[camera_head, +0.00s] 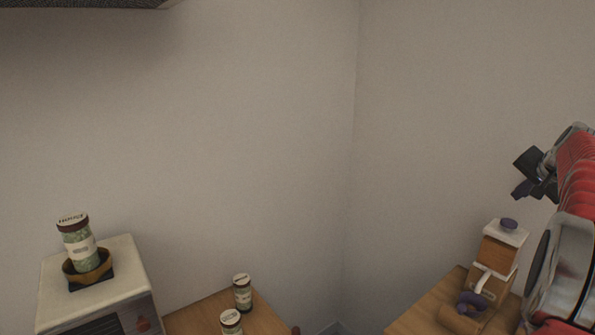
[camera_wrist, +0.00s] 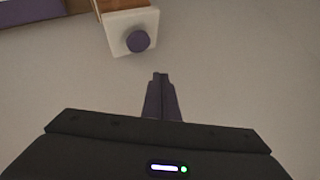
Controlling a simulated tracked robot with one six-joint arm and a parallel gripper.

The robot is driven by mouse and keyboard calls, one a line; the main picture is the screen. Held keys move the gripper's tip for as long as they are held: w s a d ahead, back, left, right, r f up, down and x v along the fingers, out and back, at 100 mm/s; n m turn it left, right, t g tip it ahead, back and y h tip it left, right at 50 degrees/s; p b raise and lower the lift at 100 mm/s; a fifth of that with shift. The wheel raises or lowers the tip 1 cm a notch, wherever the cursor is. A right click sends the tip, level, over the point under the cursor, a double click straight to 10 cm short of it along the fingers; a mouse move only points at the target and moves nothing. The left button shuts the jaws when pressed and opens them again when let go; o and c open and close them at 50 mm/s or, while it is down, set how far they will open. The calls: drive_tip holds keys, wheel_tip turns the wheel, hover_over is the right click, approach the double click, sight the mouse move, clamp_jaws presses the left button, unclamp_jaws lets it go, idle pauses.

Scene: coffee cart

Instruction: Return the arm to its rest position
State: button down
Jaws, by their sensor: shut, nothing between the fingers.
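My gripper (camera_wrist: 160,77) is shut and empty in the wrist view, its two dark fingers together and pointing away from the camera. In the head view my gripper (camera_head: 517,178) shows at the right edge, at the end of my red and silver arm. It is in the air, above and apart from a white and wooden grinder-like device (camera_head: 498,255) with a purple knob. The top of that device also shows in the wrist view (camera_wrist: 118,36), ahead of the fingertips and a little left.
A jar (camera_head: 80,245) stands in a brown holder on a white box-shaped machine (camera_head: 133,265) at left. Two similar jars (camera_head: 242,292) (camera_head: 231,322) stand on a wooden surface (camera_head: 205,312). Another wooden surface (camera_head: 425,318) bears the device. A dark shelf edge (camera_head: 80,4) hangs at top left. The middle is open air before bare walls.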

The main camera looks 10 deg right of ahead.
drive_tip(key=a+n+y, duration=0.3)
drive_tip(key=a+n, duration=0.4)
drive_tip(key=a, duration=2.9)
drive_tip(key=s+a+f+n+g+y, duration=0.1)
drive_tip(key=s+a+f+n, duration=0.3)
drive_tip(key=s+a+f, duration=0.3)
drive_tip(key=s+a+f+n+g, duration=0.1)
drive_tip(key=s+a+f+n, duration=0.3)
drive_tip(key=s+a, duration=1)
wheel_tip(320, 180, down, 3)
drive_tip(key=shift+a+f+y, duration=0.1)
drive_tip(key=shift+a+y, duration=0.3)
drive_tip(key=shift+a, duration=0.2)
drive_tip(key=shift+d, duration=0.1)
